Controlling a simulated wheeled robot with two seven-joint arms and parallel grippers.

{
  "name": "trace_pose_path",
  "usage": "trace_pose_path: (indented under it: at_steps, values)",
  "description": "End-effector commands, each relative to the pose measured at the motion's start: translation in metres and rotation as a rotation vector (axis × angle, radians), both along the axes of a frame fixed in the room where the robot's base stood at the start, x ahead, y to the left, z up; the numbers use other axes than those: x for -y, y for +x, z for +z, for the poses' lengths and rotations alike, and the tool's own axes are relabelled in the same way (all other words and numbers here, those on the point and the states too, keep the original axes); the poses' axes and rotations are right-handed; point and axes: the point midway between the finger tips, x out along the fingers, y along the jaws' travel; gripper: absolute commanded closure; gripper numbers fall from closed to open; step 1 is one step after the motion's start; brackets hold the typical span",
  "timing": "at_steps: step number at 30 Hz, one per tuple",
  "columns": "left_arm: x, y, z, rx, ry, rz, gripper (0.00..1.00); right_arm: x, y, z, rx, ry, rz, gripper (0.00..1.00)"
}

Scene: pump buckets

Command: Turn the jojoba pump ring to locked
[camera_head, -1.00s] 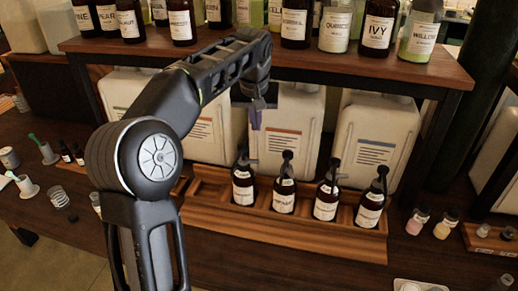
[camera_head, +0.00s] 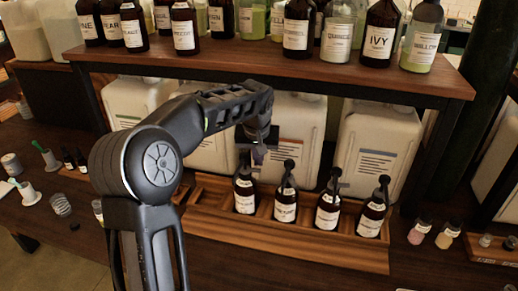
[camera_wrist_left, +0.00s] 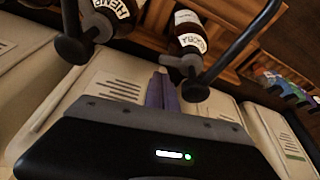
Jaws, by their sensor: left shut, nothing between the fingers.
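Several dark pump bottles with white labels stand in a row in a wooden tray (camera_head: 290,242): a leftmost bottle (camera_head: 244,197), a second (camera_head: 285,206), a third (camera_head: 328,212) and a rightmost one (camera_head: 371,219). Each has a black pump head. The labels are too small to read for certain, so I cannot tell which is jojoba. My left gripper (camera_head: 258,156) is shut and empty, pointing down just above and behind the leftmost bottles. In the left wrist view its fingertips (camera_wrist_left: 162,72) lie beside the collar of a labelled bottle (camera_wrist_left: 190,38); contact cannot be told. My right gripper is out of view.
Large white canisters (camera_head: 380,150) stand close behind the tray. A wooden shelf (camera_head: 300,72) carrying more bottles overhangs the area. Small jars (camera_head: 447,234) stand to the right, and cups (camera_head: 60,204) to the left. Open tabletop lies before the tray.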

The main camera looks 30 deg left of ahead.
Motion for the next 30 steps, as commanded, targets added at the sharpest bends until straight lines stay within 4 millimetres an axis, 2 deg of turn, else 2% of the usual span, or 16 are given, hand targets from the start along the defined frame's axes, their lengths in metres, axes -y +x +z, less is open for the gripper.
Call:
trace_pose_path:
  at_steps: [6, 30]
  values:
    - [0.0055, -0.0104, -0.0003, -0.001, 0.0, 0.001, 1.0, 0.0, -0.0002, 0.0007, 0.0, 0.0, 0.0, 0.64]
    - [0.0073, -0.012, -0.0001, -0.001, 0.0, -0.057, 1.0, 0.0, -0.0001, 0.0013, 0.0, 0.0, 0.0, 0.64]
